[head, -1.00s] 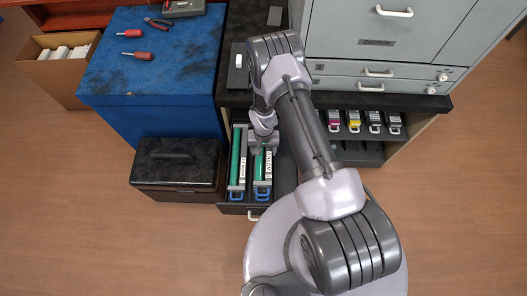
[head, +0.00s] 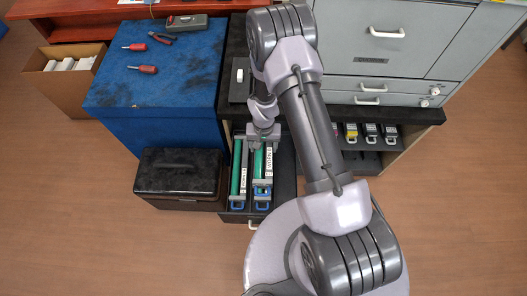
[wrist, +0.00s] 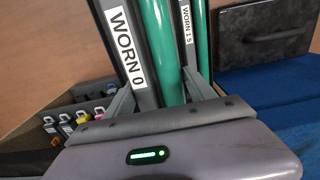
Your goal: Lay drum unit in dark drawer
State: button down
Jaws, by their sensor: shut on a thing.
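My gripper (head: 263,137) is shut on a drum unit (head: 268,166) with a green roller and a white label, in the right half of the open dark drawer's left part. The dark drawer (head: 286,185) is pulled out. I cannot tell what lies directly under the held unit.
A black case (head: 180,178) stands left of the drawer, in front of a blue-covered cabinet (head: 150,70) with tools. Toner cartridges (head: 370,132) sit on a shelf at the right. A grey printer (head: 400,55) stands on the cabinet. Bare drawer floor shows right of the held unit.

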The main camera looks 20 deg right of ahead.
notch_tip(320, 180, up, 5)
jog(key=shift+f+p, duration=0.1)
jog(key=shift+p, duration=0.4)
notch_tip(320, 180, up, 9)
jog(key=n+b, duration=0.2)
notch_tip(320, 180, up, 9)
jog(key=n+b, duration=0.2)
send_over(266, 152)
jog(key=shift+r, duration=0.2)
